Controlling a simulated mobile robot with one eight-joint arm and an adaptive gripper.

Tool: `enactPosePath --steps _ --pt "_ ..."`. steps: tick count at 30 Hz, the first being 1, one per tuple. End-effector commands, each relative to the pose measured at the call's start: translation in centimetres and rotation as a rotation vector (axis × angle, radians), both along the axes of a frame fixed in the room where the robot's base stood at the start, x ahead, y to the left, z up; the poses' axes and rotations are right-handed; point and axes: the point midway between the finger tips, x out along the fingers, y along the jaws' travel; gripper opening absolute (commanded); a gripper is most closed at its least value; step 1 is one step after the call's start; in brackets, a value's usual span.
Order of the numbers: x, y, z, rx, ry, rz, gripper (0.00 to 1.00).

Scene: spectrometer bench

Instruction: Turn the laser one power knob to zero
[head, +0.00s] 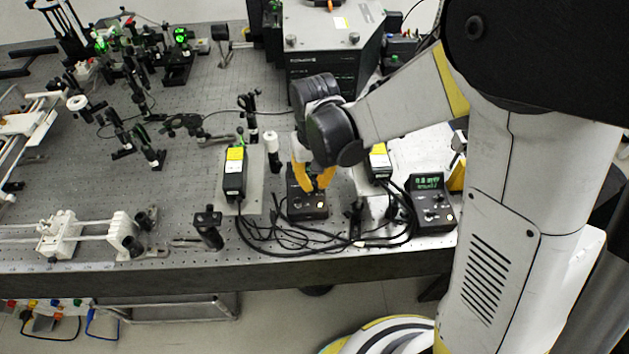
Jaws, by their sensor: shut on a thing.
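A black laser control box (307,208) sits near the front edge of the optical bench, with small buttons on its front face. My gripper (315,187), with orange fingers, reaches down onto this box from above. Its fingers are closed on a power knob on the box's face; the fingers hide the knob, so its setting cannot be read. The box's display is also mostly hidden behind my gripper. A second, similar control box (434,211) with a lit green display stands to the right. No label readable here tells which box is laser one.
Black cables (275,243) loop along the bench's front edge around the boxes. A black laser module with a yellow label (235,173) stands left of my gripper. A large grey instrument (330,35) stands behind. Optics mounts crowd the left side.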

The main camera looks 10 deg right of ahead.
Motion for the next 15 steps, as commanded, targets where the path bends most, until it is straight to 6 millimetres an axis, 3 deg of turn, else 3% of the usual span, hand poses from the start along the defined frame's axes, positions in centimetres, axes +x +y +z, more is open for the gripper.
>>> enactPosePath --steps 15 --pt "0.0 0.0 -0.04 0.0 -0.001 0.317 0.0"
